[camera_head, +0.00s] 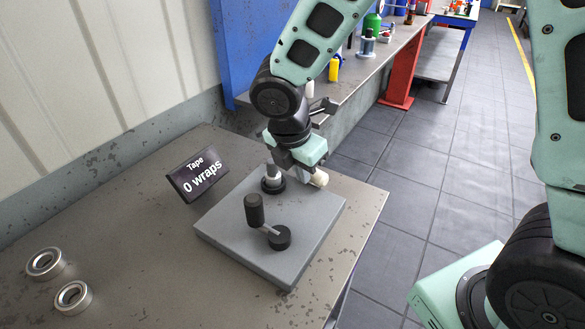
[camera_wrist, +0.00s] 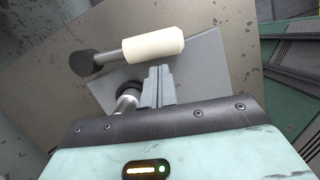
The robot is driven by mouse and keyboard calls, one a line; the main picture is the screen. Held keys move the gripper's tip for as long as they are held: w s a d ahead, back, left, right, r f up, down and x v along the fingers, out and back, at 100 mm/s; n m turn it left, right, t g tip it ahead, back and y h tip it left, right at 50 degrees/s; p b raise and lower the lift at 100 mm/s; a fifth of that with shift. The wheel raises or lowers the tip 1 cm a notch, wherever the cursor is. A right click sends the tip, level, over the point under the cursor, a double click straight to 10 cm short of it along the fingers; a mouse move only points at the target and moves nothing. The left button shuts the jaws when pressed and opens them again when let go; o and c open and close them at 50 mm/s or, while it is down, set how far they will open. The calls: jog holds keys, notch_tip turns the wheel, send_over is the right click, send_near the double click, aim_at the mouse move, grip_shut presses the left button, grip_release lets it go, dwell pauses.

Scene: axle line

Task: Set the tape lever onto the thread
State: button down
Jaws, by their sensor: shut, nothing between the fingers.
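A lever with a cream cylinder (camera_wrist: 154,46), a metal rod and a dark round end lies just beyond my fingertips in the wrist view; I take it as the tape lever. Its cream end (camera_head: 319,180) shows beside my gripper (camera_head: 303,176) in the head view; the rest is hidden there. My gripper (camera_wrist: 160,72) is shut and empty, over the far part of the grey plate (camera_head: 228,238). The upright metal post (camera_head: 271,170) with a black collar, apparently the thread, stands on the plate just left of my gripper. It also shows in the wrist view (camera_wrist: 127,101), partly hidden.
A black-knobbed crank (camera_head: 256,211) stands on the plate's near part. A sign (camera_head: 198,175) reads "Tape 0 wraps". Two metal rings (camera_head: 73,297) lie on the table's left. A wall runs behind the table; a second bench (camera_head: 350,80) with items stands beyond.

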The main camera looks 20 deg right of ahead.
jog(key=shift+w+d, duration=0.1)
jog(key=shift+d, duration=0.1)
jog(key=shift+d, duration=0.1)
jog(key=shift+d+n+p, duration=0.25)
jog(key=shift+n+p, duration=0.05)
jog(key=shift+n, duration=0.1)
jog(key=shift+w+d+r+n+p, duration=0.1)
jog(key=shift+w+d+n+p, duration=0.15)
jog(key=shift+d+n+p, duration=0.65)
jog(key=d+n+p, duration=0.1)
jog(key=w+d+n+t, duration=0.1)
jog(key=shift+n+y+p, duration=0.3)
jog(key=shift+p, duration=0.05)
jog(key=d+n+p, duration=0.1)
jog(key=w+d+n, duration=0.1)
jog(key=shift+w+n+y+p, duration=0.3)
jog(key=shift+n+y+p, duration=0.1)
jog(key=shift+w+d+t+p, duration=0.3)
jog(key=shift+w+p, duration=0.05)
jog(key=shift+w, duration=0.15)
